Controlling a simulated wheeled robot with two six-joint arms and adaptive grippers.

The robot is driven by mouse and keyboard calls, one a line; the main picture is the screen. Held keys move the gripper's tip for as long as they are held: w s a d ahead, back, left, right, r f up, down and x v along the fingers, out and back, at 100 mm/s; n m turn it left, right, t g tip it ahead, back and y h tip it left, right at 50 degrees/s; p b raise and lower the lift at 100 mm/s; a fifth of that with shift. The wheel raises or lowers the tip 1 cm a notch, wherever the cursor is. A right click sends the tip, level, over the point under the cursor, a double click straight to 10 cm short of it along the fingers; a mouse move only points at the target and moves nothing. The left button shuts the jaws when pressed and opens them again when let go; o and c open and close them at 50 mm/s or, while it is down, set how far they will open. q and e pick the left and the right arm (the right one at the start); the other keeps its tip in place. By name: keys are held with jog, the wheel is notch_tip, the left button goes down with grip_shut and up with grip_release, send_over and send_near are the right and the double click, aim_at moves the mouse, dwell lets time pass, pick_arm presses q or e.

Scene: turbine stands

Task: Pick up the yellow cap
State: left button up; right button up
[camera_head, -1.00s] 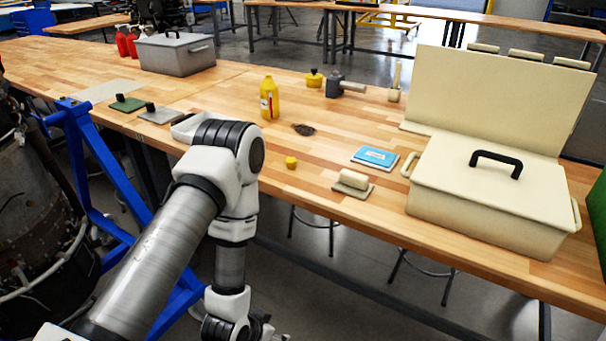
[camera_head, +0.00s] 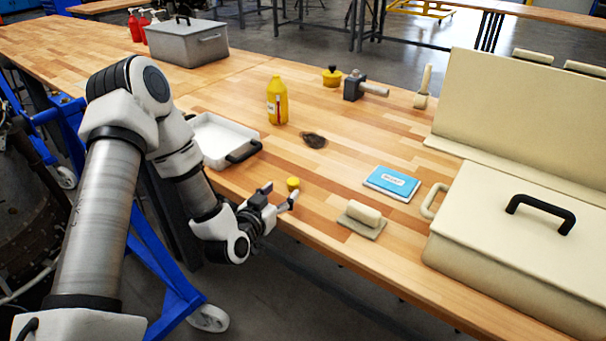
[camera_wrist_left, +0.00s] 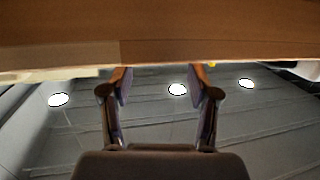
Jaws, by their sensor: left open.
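The small yellow cap (camera_head: 293,183) lies on the wooden workbench near its front edge in the head view. My left gripper (camera_head: 280,195) is open at the bench's front edge, just in front of the cap, with its fingers pointing toward it. In the left wrist view the two open fingers (camera_wrist_left: 160,85) are spread with nothing between them. A trace of yellow shows at the bench edge there, too small to make out clearly. My right gripper is not seen.
The bench (camera_head: 322,170) holds a white tray (camera_head: 215,138), a yellow bottle (camera_head: 277,101), a dark patch (camera_head: 314,140), a blue booklet (camera_head: 393,182), a beige block on a plate (camera_head: 362,214) and a large beige box (camera_head: 500,230). A grey toolbox (camera_head: 187,43) stands farther back.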

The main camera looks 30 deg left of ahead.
aim_at(290, 185)
pick_arm(q)
jog(key=shift+w+d+r, duration=0.1)
jog(key=shift+w+r, duration=0.2)
jog(key=shift+w, duration=0.2)
jog(key=x, duration=0.2)
jog(key=p+x, duration=0.1)
jog(key=x, duration=0.2)
jog(key=shift+w+d+f, duration=0.1)
jog(key=shift+w+f, duration=0.2)
jog(key=shift+f, duration=0.05)
jog(key=shift+s+r, duration=0.1)
jog(key=shift+s, duration=0.05)
jog(key=c, duration=0.9)
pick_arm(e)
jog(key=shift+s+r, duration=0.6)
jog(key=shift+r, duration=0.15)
